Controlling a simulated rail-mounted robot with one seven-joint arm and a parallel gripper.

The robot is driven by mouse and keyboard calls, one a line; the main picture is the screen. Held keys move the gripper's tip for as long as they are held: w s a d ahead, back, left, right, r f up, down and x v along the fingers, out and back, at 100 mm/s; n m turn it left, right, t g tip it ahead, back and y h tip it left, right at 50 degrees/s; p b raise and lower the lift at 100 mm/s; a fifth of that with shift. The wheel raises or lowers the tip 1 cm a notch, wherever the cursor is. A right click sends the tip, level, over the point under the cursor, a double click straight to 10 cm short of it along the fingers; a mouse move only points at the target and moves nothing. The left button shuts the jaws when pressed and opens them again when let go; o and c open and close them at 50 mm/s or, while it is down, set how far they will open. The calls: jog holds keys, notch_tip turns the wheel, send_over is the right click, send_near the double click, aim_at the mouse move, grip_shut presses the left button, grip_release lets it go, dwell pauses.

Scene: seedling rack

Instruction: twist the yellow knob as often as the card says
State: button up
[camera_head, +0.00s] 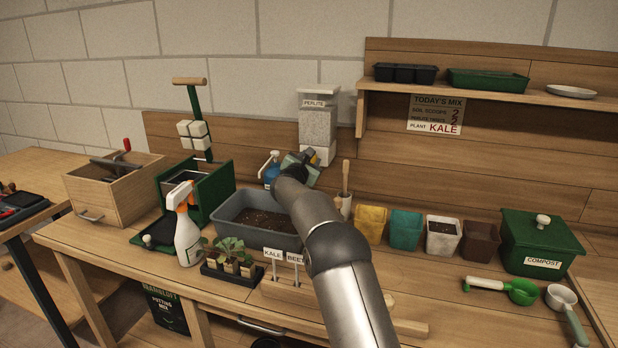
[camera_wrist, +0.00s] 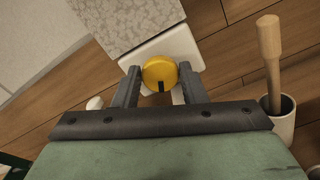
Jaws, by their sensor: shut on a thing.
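The yellow knob (camera_wrist: 159,73) shows in the wrist view as a round disc with a dark mark at its lower edge. It sits on the white lower part (camera_wrist: 190,48) of the perlite dispenser (camera_head: 318,127). My gripper (camera_wrist: 160,82) is shut on the knob, with one dark finger on each side. In the head view my gripper (camera_head: 301,160) is at the dispenser's base and the knob is hidden behind it. The card (camera_head: 436,115) on the back wall reads "TODAY'S MIX", with soil scoops and perlite twists lines, each apparently with a red 2, and plant KALE.
A grey tub (camera_head: 226,213) of soil stands below and left of my gripper. A blue bottle (camera_head: 270,171) is close on its left. A pot with a wooden-handled tool (camera_head: 345,200) stands close on the right. Several coloured pots and a green compost box (camera_head: 540,240) are farther right.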

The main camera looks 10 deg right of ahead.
jog(key=m+b, duration=0.1)
jog(key=b, duration=0.1)
jog(key=m+b, duration=0.1)
jog(key=shift+f+m+b, duration=0.4)
jog(key=m+b, duration=0.3)
jog(key=b, duration=0.1)
jog(key=shift+m, duration=0.3)
jog(key=m+b, duration=0.2)
jog(key=m, duration=0.1)
jog(key=shift+r, duration=0.1)
jog(key=shift+r+m+b, duration=0.1)
jog(key=shift+m+b, duration=0.95)
jog(key=shift+m, duration=0.65)
jog(key=shift+d, duration=0.1)
jog(key=o, duration=1)
jog(key=shift+c, duration=0.2)
jog(key=shift+s, duration=0.1)
